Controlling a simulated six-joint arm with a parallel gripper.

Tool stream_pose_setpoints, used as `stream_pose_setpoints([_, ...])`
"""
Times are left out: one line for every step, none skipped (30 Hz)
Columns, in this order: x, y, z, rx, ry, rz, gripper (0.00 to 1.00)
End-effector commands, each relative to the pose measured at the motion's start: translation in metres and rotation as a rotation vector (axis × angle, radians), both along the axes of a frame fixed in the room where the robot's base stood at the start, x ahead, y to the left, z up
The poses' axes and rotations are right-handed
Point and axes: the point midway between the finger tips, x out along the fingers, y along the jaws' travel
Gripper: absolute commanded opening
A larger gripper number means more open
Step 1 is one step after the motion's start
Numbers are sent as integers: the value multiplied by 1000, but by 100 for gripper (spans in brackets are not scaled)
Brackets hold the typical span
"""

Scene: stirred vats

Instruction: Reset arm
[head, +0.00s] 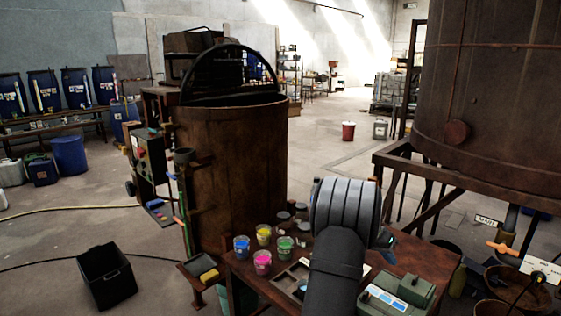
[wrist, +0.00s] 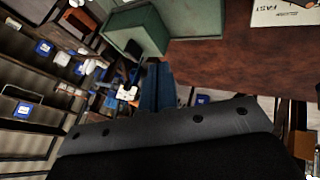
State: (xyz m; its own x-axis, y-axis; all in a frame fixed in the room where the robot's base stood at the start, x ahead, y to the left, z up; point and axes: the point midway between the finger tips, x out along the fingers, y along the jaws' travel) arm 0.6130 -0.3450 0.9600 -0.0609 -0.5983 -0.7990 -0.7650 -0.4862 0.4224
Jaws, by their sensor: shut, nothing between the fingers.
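My gripper (wrist: 157,85) shows in the wrist view as narrow blue fingers beyond a dark grey bracket. The fingers are shut together with nothing between them. In the head view my grey arm rises over the brown worktable (head: 412,262), and its wrist hides most of the gripper. In the wrist view a green box (wrist: 137,32) lies beyond the fingers on the reddish-brown tabletop (wrist: 215,62).
Cups of blue (head: 241,246), yellow (head: 263,234), pink (head: 262,261) and green (head: 285,247) stand on the table left of my arm. A rusty vat (head: 235,170) with a raised mesh lid stands behind. A larger tank (head: 490,110) stands right. Floor is open between them.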

Motion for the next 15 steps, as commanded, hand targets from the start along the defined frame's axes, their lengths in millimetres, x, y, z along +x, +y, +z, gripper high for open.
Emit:
stream_pose_setpoints([-1,-7,-10,1,3,-2,0])
stream_pose_setpoints([-2,-10,-14,1,2,-1,0])
stream_pose_setpoints([-2,-15,-21,2,2,-2,0])
stream_pose_setpoints([-3,-18,-25,2,1,-2,0])
stream_pose_setpoints([-3,-22,-29,2,1,-2,0])
stream_pose_setpoints([-4,-26,-34,2,1,-2,0])
stream_pose_setpoints([-8,-29,-31,1,0,-4,0])
stream_pose_setpoints([-12,-33,-30,-1,0,-4,0])
stream_pose_setpoints([-15,-36,-30,-1,0,-4,0])
stream_pose_setpoints([-18,-39,-31,0,1,-3,0])
stream_pose_setpoints([-20,-41,-31,-1,2,-4,0])
stream_pose_setpoints([-22,-43,-31,0,3,-3,0])
stream_pose_setpoints([-24,-44,-31,0,3,-3,0])
stream_pose_setpoints([-25,-45,-31,0,3,-4,0])
stream_pose_setpoints([-26,-47,-31,0,3,-4,0])
